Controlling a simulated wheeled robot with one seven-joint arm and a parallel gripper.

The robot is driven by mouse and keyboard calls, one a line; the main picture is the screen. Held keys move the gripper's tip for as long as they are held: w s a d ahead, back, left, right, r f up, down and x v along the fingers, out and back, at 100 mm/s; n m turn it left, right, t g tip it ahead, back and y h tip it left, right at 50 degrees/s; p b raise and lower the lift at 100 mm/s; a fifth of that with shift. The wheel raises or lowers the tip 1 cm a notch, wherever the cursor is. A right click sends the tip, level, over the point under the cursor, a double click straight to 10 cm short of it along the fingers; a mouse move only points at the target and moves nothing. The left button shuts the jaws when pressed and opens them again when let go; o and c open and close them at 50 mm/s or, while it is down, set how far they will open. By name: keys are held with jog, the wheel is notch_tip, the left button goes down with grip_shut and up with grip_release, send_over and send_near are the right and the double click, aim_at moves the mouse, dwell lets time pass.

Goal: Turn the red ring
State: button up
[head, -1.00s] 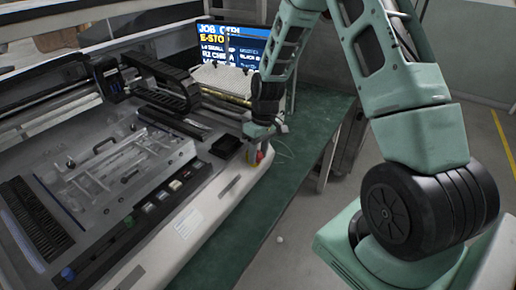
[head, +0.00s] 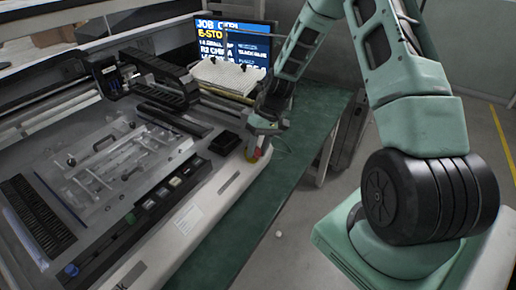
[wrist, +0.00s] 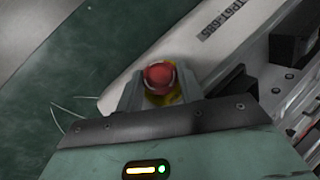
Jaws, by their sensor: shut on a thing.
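The red ring (wrist: 159,75) is the round red top of a button on a yellow base (wrist: 168,97), at the corner of the machine's white front panel. In the wrist view it sits between the two grey fingers of my gripper (wrist: 160,86), which is shut on it. In the head view my gripper (head: 256,146) is at the machine's right front corner. There the fingers mostly hide the ring, and only a bit of red and yellow shows below them.
The machine (head: 190,215) with its clear-covered bed fills the left. A black open box (head: 224,142) lies left of my gripper. A screen (head: 236,45) stands behind. The green table (head: 285,165) is mostly bare to the right, with a thin pale cable near the button.

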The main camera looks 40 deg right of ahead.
jog(key=o, duration=1)
jog(key=b+v, duration=0.2)
jog(key=v, duration=1.5)
jog(key=shift+w+r, duration=0.1)
jog(key=shift+r, duration=0.1)
